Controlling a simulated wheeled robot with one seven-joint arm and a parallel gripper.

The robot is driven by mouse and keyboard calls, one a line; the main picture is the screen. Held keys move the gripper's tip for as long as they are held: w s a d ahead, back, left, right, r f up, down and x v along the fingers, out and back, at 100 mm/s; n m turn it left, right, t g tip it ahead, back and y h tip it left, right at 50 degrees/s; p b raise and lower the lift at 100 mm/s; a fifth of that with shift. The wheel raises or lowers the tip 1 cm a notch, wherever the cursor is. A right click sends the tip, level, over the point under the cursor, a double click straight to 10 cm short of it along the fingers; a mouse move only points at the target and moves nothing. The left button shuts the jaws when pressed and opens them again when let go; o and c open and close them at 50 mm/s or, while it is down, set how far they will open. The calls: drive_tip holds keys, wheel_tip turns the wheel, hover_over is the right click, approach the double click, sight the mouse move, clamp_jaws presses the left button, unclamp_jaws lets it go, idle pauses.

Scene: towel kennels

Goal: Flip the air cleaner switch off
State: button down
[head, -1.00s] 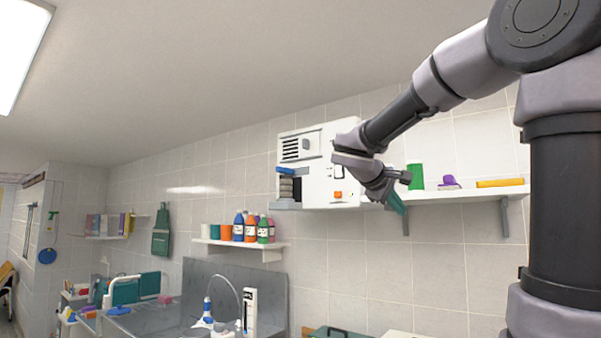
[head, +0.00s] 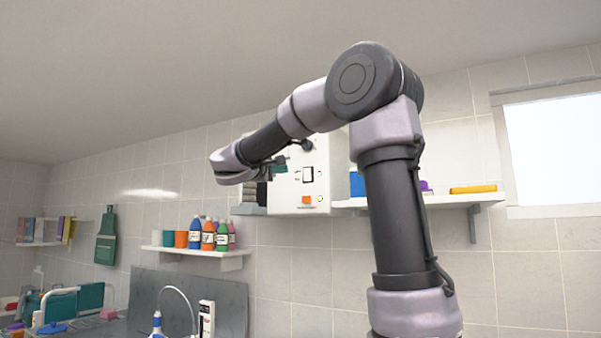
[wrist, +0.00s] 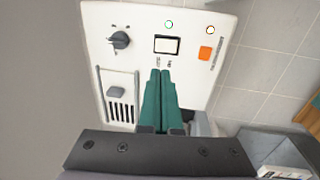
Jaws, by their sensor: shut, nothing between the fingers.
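The air cleaner (head: 322,196) is a white box on the wall. In the wrist view its panel (wrist: 222,75) shows a pale rocker switch (wrist: 167,45) in a dark frame; it also shows in the head view (head: 308,174). Beside it are a dark knob (wrist: 120,40) and an orange square (wrist: 205,53). My gripper (wrist: 160,72) is shut and empty, its green fingers together. In the wrist view the fingertips appear just below the switch. I cannot tell whether they touch the panel. My arm covers the cleaner's left part in the head view.
A shelf (head: 450,199) with a yellow item (head: 473,189) adjoins the cleaner on the right. A lower shelf (head: 230,254) with several bottles (head: 208,236) is at left. A grey stand (head: 248,210) is at the cleaner's left side.

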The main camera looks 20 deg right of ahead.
sight(307, 171)
drive_tip(key=x, duration=1.3)
drive_tip(key=shift+w+d, duration=0.2)
drive_tip(key=shift+d, duration=0.15)
drive_tip(key=shift+r, duration=0.1)
drive_tip(key=shift+d, duration=0.1)
drive_tip(key=shift+w+d+r, duration=0.1)
drive_tip(key=shift+d+r, duration=0.05)
